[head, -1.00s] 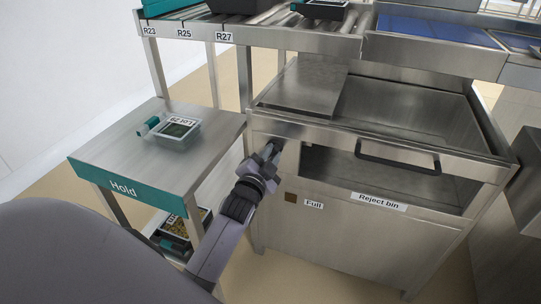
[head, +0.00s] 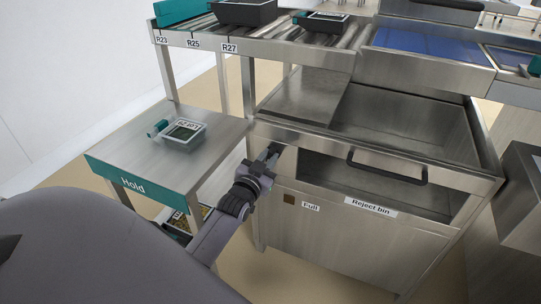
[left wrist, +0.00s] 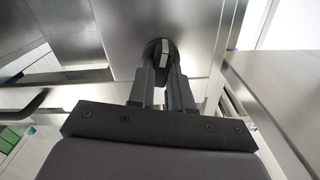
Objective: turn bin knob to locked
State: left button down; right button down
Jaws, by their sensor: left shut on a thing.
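The reject bin (head: 345,235) is a steel cabinet with an open top, labelled "Reject bin" and "Full". Its knob (left wrist: 163,52) shows in the left wrist view as a dark round knob with a pale raised bar, on the steel front. My left gripper (head: 272,152) is at the bin's upper left front corner. In the left wrist view its two fingers (left wrist: 163,78) are closed on the knob, one on each side. In the head view the gripper hides the knob. Which position the knob is in I cannot tell. My right gripper is not in view.
A steel hold table (head: 115,147) stands left of the bin, bearing a labelled tray (head: 184,134) and a teal-capped item. The bin has a black bar handle (head: 385,170) on its front. A roller conveyor (head: 300,62) runs behind.

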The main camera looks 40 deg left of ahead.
pick_arm(q)
jog(key=shift+a+r+n+p, duration=0.15)
jog(key=shift+n+p, duration=0.25)
jog(key=shift+n, duration=1)
jog(key=n+p, duration=0.1)
jog(key=n, duration=0.3)
jog(key=shift+a+n+p, duration=0.1)
jog(key=shift+n+p, duration=0.2)
jog(key=shift+n, duration=2)
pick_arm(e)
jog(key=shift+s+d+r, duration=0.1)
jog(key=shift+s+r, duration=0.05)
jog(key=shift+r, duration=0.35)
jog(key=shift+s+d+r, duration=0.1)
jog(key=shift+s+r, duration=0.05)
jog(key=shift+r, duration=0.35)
pick_arm(q)
jog(key=shift+n, duration=0.3)
jog(key=c, duration=1)
grip_release()
jog(key=shift+f, duration=0.2)
jog(key=shift+c, duration=0.2)
